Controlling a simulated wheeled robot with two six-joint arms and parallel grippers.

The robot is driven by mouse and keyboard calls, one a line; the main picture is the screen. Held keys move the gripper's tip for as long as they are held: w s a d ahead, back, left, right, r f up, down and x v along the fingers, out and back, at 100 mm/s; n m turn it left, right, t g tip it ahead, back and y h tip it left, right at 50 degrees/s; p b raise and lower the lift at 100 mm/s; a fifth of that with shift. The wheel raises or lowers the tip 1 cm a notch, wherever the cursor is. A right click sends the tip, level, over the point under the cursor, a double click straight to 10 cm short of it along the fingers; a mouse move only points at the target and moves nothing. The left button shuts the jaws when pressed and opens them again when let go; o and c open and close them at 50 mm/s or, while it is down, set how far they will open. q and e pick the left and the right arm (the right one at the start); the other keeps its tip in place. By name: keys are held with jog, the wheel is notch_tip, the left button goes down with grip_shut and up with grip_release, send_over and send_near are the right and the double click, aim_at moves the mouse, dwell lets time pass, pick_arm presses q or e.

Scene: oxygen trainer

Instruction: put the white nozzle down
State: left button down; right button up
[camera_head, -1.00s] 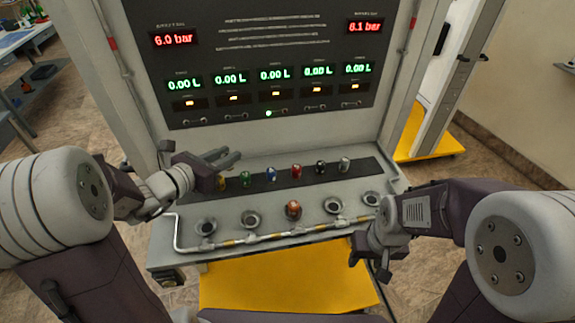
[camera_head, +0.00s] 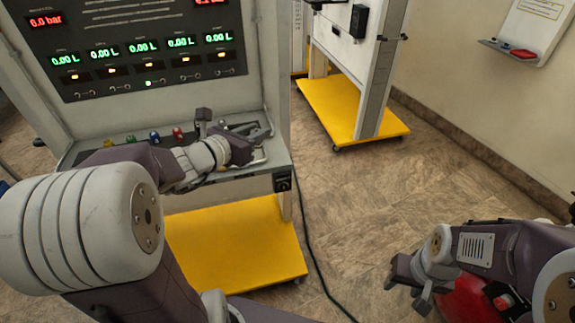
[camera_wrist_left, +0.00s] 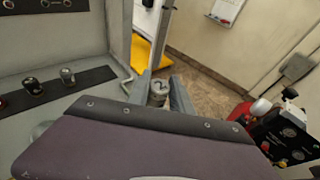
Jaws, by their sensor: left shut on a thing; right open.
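A pale grey-white cylindrical piece (camera_wrist_left: 158,92), which I take to be the white nozzle, sits between the two fingers of my left gripper (camera_wrist_left: 161,88) in the left wrist view. The fingers are shut on it. In the head view my left gripper (camera_head: 258,131) is over the right end of the panel's ledge; the piece is hard to make out there. I cannot tell whether the piece touches the ledge. My right gripper (camera_head: 411,285) is open, low at the right, far from the panel.
A black nozzle (camera_wrist_left: 33,85) and a grey one (camera_wrist_left: 67,76) stand in the dark strip. A blue nozzle (camera_head: 154,137) and a red one (camera_head: 178,134) stand further left. Tiled floor is open between the stations.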

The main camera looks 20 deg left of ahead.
pick_arm(q)
jog(key=shift+f+b, duration=0.15)
jog(key=shift+b, duration=0.15)
jog(key=shift+a, duration=0.15)
jog(key=w+a+f, duration=0.2)
jog(key=a, duration=0.1)
jog(key=w+a+f, duration=0.2)
jog(key=w+a, duration=0.1)
jog(key=w+a+f, duration=0.2)
jog(key=a+f, duration=0.1)
jog(key=a, duration=0.1)
jog(key=shift+w, duration=0.15)
jog(key=shift+d+f, duration=0.1)
jog(key=shift+d, duration=0.05)
notch_tip(320, 180, down, 4)
jog(key=shift+r+b, duration=0.1)
jog(key=shift+b, duration=0.4)
